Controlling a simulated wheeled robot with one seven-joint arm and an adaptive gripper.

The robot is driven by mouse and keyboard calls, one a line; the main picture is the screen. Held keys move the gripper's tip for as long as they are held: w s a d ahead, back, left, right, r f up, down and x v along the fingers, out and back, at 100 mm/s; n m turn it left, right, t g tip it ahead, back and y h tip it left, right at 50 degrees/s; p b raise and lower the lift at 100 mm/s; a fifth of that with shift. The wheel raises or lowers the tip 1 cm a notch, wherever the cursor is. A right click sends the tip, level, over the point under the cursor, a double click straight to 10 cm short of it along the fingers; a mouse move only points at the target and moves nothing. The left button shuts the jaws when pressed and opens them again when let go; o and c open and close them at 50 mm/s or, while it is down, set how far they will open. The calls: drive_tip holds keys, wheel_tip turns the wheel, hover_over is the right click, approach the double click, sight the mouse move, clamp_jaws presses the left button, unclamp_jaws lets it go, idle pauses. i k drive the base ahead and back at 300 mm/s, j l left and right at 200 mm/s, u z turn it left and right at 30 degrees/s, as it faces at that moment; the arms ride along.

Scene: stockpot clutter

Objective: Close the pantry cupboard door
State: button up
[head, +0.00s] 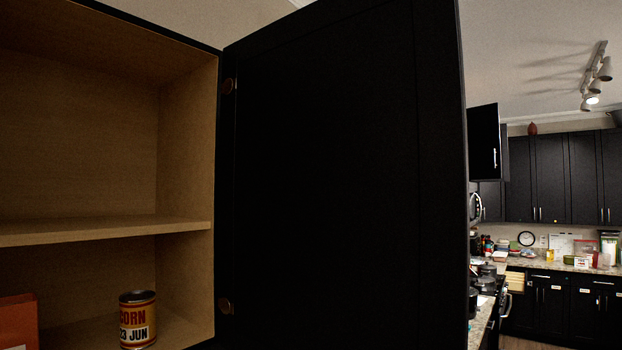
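The pantry cupboard door (340,190) is a tall black panel standing wide open in the head view. It is hinged on the right side of the cupboard (188,150), with two round hinges showing. The cupboard interior is light wood with one shelf (100,230). A corn can (137,320) labelled "CORN 23 JUN" stands in the lower compartment. The door's front face and any handle are hidden. My gripper is not in view.
An orange-red box (18,322) shows partly at the lower left inside the cupboard. Beyond the door's right edge lie black kitchen cabinets (552,178) and a cluttered counter (488,310). Another cabinet door (484,142) stands out there. A strip of floor shows at the lower right.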

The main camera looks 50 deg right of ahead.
sight(343, 200)
drive_tip(key=k+l+u, duration=0.5)
drive_tip(key=k+l, duration=0.4)
drive_tip(key=k, duration=0.2)
drive_tip(key=i+l+u, duration=0.1)
drive_tip(key=l+u, duration=0.4)
drive_tip(key=l, duration=1.15)
drive_tip(key=k, duration=1.05)
